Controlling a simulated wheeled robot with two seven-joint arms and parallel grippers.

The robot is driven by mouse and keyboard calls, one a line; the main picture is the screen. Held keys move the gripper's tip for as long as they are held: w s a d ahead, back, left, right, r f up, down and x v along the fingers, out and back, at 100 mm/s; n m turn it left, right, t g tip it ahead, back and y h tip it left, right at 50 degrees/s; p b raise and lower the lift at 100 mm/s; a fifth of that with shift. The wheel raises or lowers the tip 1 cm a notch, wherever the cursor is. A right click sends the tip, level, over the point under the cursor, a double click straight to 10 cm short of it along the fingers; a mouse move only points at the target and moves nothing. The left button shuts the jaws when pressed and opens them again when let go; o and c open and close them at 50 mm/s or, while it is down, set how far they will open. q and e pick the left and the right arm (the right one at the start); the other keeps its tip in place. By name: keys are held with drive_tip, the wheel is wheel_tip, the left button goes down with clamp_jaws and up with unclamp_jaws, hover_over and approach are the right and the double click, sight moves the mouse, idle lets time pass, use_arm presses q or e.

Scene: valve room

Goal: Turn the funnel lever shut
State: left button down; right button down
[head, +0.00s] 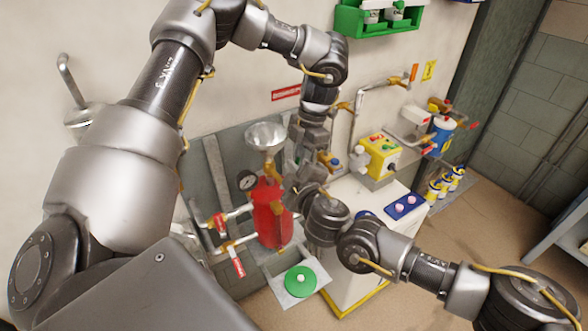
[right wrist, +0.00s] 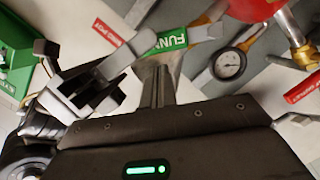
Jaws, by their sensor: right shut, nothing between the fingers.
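The silver funnel (head: 266,135) stands on brass fittings above the red pot (head: 270,212) in the head view. A green tag reading "FUNN" (right wrist: 172,42) shows in the right wrist view, just beyond the fingertips of my right gripper (right wrist: 158,72). The lever itself is largely hidden by my grippers in the head view. My right gripper (head: 300,160) is shut with nothing between its fingers, close to the right of the funnel fittings; I cannot tell whether it touches the lever. My left gripper (right wrist: 92,85) is close beside it; its jaw state is unclear.
A pressure gauge (head: 246,180) is left of the pot. Red-tagged valves (head: 220,222) sit on pipes lower left. A yellow control box (head: 379,155) and a blue button panel (head: 405,206) are to the right. A green disc (head: 300,281) lies in front. My two arms crowd the middle.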

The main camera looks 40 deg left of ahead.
drive_tip(key=shift+w+f, duration=0.2)
drive_tip(key=shift+w, duration=0.05)
drive_tip(key=shift+d, duration=0.1)
